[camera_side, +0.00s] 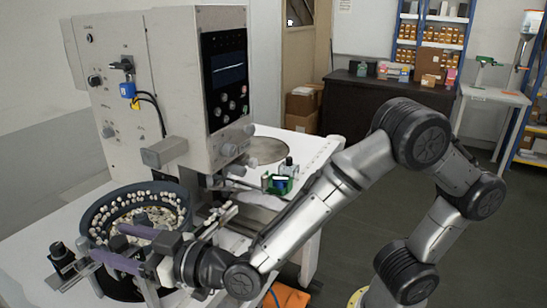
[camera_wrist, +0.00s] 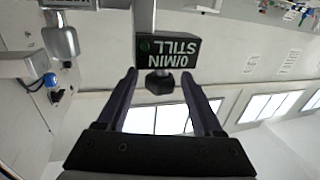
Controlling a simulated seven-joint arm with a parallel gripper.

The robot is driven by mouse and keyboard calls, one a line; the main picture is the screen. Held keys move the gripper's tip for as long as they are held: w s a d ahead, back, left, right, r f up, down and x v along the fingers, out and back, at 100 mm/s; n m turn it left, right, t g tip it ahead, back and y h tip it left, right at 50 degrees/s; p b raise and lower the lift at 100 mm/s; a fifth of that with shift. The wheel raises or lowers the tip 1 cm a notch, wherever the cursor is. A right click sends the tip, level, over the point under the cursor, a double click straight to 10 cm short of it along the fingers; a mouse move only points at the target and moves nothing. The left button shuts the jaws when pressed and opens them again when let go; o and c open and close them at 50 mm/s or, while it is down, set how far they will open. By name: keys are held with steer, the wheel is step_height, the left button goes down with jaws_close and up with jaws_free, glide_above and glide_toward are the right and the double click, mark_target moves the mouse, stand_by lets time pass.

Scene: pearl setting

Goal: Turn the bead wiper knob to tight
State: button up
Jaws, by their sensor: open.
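My gripper (camera_side: 106,242) reaches left across the front of the bead bowl, its two purple fingers apart and empty. In the wrist view my gripper (camera_wrist: 159,72) shows both fingers, with a small dark faceted knob (camera_wrist: 159,85) appearing between their tips. I cannot tell whether they touch it. Beside the knob is a dark label block (camera_wrist: 182,52) reading "0/MIN" and "STILL", upside down. No "tight" marking is readable, so I cannot confirm that this is the bead wiper knob. In the side view a dark knob-like part (camera_side: 62,259) stands left of the bowl, just beyond the fingertips.
The dark round bowl (camera_side: 97,220) holds many pale beads under my gripper. A tall pale machine (camera_side: 150,110) with a screen stands behind it. A green-based item (camera_side: 277,184) sits on the white table to the right. An orange bin (camera_side: 290,296) is below my forearm.

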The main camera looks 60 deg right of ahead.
steer(key=shift+d+n+g+y, duration=0.15)
steer(key=shift+n+g+y, duration=0.75)
steer(key=shift+n+y, duration=1.05)
steer(key=shift+w+g+y, duration=0.1)
steer(key=shift+g+y, duration=0.3)
steer(key=shift+y, duration=0.65)
